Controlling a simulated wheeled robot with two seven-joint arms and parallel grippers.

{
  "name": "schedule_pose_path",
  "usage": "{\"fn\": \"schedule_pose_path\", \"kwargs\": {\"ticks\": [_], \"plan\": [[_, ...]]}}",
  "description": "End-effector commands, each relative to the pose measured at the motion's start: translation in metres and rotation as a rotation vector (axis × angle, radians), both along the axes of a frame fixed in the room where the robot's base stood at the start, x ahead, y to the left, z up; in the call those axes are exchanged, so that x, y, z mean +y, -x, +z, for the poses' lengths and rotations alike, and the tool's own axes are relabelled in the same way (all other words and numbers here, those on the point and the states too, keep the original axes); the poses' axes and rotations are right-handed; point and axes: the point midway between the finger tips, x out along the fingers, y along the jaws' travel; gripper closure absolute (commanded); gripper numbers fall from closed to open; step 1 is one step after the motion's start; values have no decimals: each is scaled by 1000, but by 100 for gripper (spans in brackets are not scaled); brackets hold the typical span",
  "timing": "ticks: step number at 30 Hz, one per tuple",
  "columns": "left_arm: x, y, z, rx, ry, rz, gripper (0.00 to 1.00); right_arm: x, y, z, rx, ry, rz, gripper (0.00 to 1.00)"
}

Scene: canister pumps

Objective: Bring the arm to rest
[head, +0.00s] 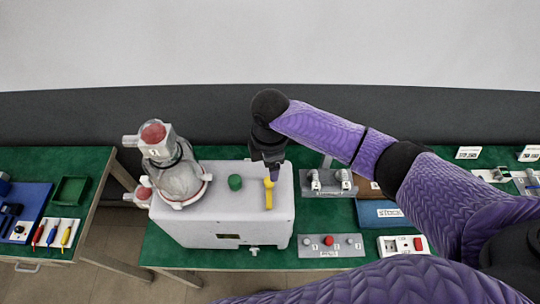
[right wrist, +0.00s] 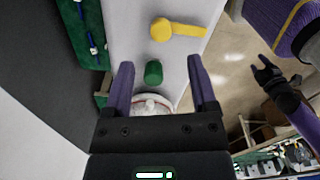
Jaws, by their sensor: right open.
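My right gripper (head: 272,174) is above the white box (head: 190,225), near its yellow lever (head: 269,196) in the head view. In the right wrist view its two purple fingers (right wrist: 160,78) are spread apart with nothing held between them. The green knob (right wrist: 153,72) shows beyond the gap between the fingers, and the yellow lever (right wrist: 180,28) lies farther off. A dark gripper on a purple arm, my left gripper (right wrist: 268,72), shows small at the right of the wrist view. Its jaw state is unclear.
A glass vessel with a red cap (head: 153,132) stands at the box's left. Right of the box are a grey block with knobs (head: 328,183), a red-button panel (head: 329,252) and a blue box (head: 380,220). A left table holds a blue tray (head: 35,200) and tools.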

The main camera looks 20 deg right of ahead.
Motion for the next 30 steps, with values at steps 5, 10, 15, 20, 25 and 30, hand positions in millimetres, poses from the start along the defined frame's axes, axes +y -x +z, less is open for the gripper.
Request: {"fn": "schedule_pose_path", "kwargs": {"ticks": [5,10,15,20,25,30], "plan": [[0,0,0,0,0,0,41,0,0,26,-1,0,0,26],[0,0,0,0,0,0,41,0,0,29,1,1,0,26],[0,0,0,0,0,0,41,0,0,29,1,0,0,26],[0,0,0,0,0,0,41,3,3,27,0,-8,-4,26],[0,-1,0,-1,0,0,41,44,50,6,-27,-164,-159,26],[0,-1,0,-1,0,0,41,52,94,2,-79,-314,-542,26]]}}
